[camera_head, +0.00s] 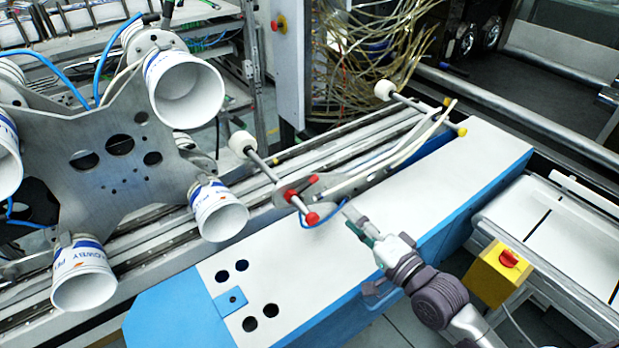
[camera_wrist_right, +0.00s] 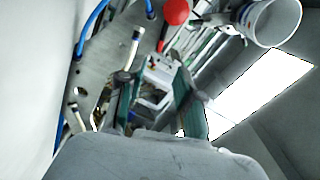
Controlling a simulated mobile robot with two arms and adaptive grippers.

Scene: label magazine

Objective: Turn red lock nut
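Small red parts sit on the rod and bracket in the middle of the head view: a red knob (camera_head: 312,218) at the rod's near end and a red piece (camera_head: 290,195) just behind it. I cannot tell for sure which is the lock nut. My right gripper (camera_head: 360,226) is a little to the right of the red knob, apart from it, above the white top. A round red knob (camera_wrist_right: 177,12) shows at the top of the right wrist view, beyond the fingers. The right gripper's green-padded fingers (camera_wrist_right: 153,88) are apart with nothing held. My left gripper is out of view.
A metal plate (camera_head: 95,165) with white cups (camera_head: 186,88) stands at left. The blue-and-white bench (camera_head: 420,195) lies beneath the right gripper. A yellow box with a red switch (camera_head: 497,275) stands at right. A blue hose (camera_head: 325,216) loops beside the red knob.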

